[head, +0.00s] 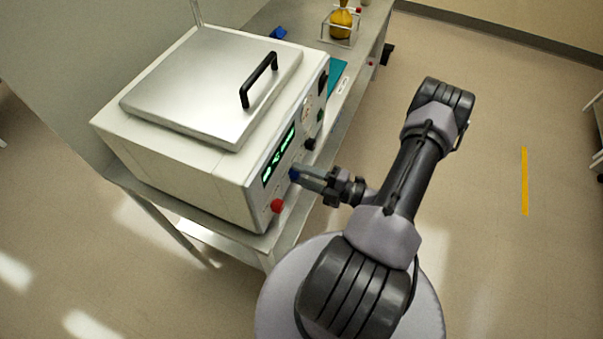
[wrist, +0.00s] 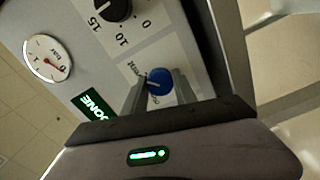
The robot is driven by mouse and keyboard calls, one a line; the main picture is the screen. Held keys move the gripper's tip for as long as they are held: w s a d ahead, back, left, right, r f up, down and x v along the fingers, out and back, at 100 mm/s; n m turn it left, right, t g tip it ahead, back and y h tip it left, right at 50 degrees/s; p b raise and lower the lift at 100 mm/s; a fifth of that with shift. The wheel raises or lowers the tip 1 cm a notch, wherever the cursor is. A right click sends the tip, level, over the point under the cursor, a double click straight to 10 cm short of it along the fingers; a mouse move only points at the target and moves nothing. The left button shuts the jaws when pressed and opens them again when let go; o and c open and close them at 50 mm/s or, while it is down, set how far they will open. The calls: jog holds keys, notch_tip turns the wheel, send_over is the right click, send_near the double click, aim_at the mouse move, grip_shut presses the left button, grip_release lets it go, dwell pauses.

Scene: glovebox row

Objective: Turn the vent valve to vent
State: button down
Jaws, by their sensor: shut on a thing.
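The vent valve is a round blue knob (wrist: 159,82) on the front panel of a white box-shaped machine (head: 165,165). In the wrist view a pale mark shows on the knob's face, and a printed label beside it is only partly readable. In the head view the knob (head: 293,174) shows as a small blue spot at the fingertips. My gripper (wrist: 160,88) has one finger on each side of the knob and is shut on it. It also shows in the head view (head: 300,173), reaching in from the right.
A red button (head: 277,206) sits near the panel's lower corner. A black-handled lid (head: 215,85) tops the machine. Floor at right is clear.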

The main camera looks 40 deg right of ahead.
dwell(0.4)
jog(key=c, duration=1)
grip_release()
jog(key=shift+s, duration=0.1)
jog(key=p+v, duration=0.2)
jog(key=v, duration=1.5)
jog(key=shift+s+d, duration=0.1)
